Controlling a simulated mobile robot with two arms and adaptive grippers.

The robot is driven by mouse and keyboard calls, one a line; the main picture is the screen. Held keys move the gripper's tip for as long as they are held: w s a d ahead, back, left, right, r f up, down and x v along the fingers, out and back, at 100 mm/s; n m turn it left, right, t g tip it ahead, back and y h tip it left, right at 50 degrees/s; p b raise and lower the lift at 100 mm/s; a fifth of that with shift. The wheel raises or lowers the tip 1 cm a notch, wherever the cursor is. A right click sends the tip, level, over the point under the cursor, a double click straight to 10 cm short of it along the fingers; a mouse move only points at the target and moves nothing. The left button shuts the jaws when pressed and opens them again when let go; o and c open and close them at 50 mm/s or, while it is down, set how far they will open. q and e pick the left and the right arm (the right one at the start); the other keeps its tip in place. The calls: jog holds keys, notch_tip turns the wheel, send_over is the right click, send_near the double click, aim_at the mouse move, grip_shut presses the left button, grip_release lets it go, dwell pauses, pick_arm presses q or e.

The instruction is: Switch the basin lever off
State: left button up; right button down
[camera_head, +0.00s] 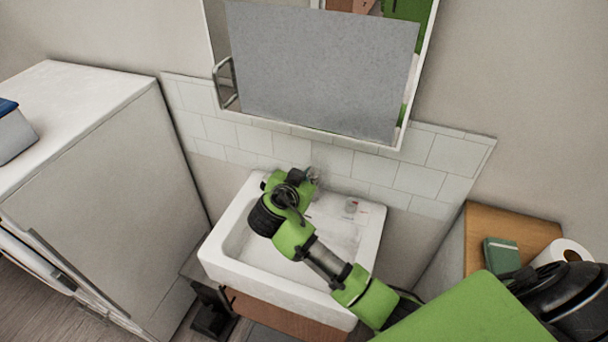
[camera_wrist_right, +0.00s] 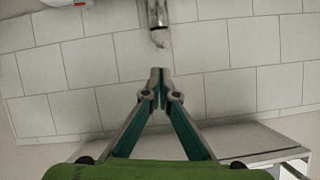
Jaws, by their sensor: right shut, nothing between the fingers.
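The white basin (camera_head: 228,248) is fixed to the wall under the mirror. My right arm reaches over it from the lower right, and its wrist hides much of the tap. A bit of chrome tap (camera_head: 314,174) shows just beyond the wrist. In the right wrist view a chrome part (camera_wrist_right: 157,14), apparently the tap with its lever, sits at the top middle. My right gripper (camera_wrist_right: 158,76) is shut and empty, its tips pointing at the chrome part with a small gap in the picture. I cannot tell the lever's position. My left gripper is not in view.
White tiles (camera_head: 400,177) cover the wall behind the basin. A mirror cabinet (camera_head: 320,70) hangs above. A white appliance (camera_head: 105,180) stands left. A wooden cabinet top (camera_head: 508,228) at right holds a green box (camera_head: 501,254) and a paper roll (camera_head: 566,252).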

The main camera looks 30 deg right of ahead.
jog(key=shift+a+f, duration=0.35)
jog(key=shift+f, duration=0.4)
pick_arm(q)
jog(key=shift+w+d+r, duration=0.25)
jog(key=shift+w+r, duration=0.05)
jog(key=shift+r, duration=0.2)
pick_arm(e)
jog(key=shift+a+f, duration=0.1)
jog(key=shift+f, duration=0.25)
